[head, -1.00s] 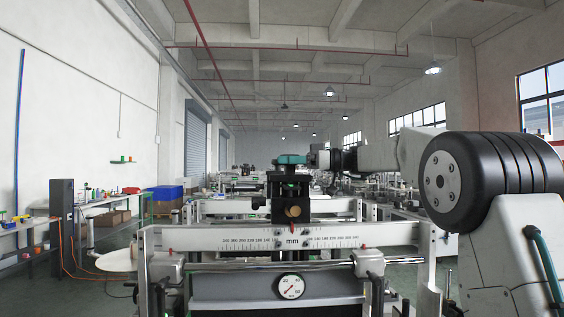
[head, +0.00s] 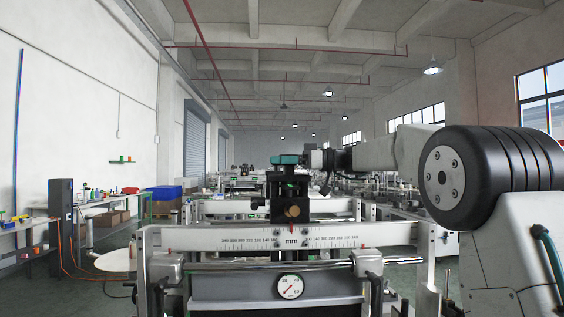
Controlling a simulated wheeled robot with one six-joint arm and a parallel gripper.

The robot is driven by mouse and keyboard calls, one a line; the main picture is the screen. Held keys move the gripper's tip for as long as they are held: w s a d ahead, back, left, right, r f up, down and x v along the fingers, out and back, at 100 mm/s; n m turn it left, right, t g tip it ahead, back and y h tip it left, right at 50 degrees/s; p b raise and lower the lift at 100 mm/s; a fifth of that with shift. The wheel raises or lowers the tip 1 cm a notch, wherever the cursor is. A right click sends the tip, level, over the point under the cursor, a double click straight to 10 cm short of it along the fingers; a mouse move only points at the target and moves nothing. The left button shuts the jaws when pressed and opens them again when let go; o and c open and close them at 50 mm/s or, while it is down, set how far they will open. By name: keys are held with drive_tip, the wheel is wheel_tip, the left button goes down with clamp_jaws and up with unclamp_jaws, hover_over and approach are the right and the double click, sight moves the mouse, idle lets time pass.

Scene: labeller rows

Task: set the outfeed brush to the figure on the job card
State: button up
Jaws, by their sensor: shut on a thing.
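A small red mark shows on the bar just below the knob. The figures are too small to read surely. My arm reaches in from the right, and my gripper (head: 290,191) is at the top of the block, below a teal wrist part. It looks shut on the block; its fingertips blend into the black parts. The brush itself and a job card cannot be made out.
A round white dial with a red needle (head: 290,286) sits on the panel below the scale. A shiny rod (head: 315,264) runs between two grey clamps under the bar. Other machines stand behind. A bench with goods (head: 105,203) is at the left, with open floor before it.

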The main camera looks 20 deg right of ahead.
drive_tip(key=m+t+h, duration=0.3)
drive_tip(key=m+t, duration=0.1)
drive_tip(key=t, duration=0.1)
drive_tip(key=m+t+h, duration=0.2)
drive_tip(key=t, duration=0.1)
drive_tip(key=shift+w+d+h, duration=0.2)
drive_tip(key=shift+w+h, duration=0.1)
drive_tip(key=shift+w, duration=0.05)
drive_tip(key=m+t+h, duration=0.1)
drive_tip(key=h, duration=0.1)
drive_tip(key=m+t+h, duration=0.1)
drive_tip(key=m, duration=0.1)
drive_tip(key=shift+w+d+t+h, duration=0.1)
drive_tip(key=shift+d+t+h, duration=0.05)
drive_tip(key=shift+t+h, duration=0.2)
drive_tip(key=shift+w+d+m+t+h, duration=0.15)
drive_tip(key=shift+m+t+h, duration=0.15)
drive_tip(key=shift+m+h, duration=0.5)
drive_tip(key=shift+s+d+m+t+h, duration=0.1)
drive_tip(key=shift+m+t+h, duration=0.3)
drive_tip(key=shift+h, duration=0.65)
drive_tip(key=shift+d+r+m+h, duration=0.1)
drive_tip(key=shift+m+h, duration=0.3)
drive_tip(key=o, duration=0.9)
drive_tip(key=shift+w, duration=0.1)
drive_tip(key=shift+o, duration=0.2)
drive_tip(key=s+d, duration=0.1)
drive_tip(key=s, duration=0.6)
drive_tip(key=shift+s+d, duration=0.2)
drive_tip(key=shift+s, duration=0.15)
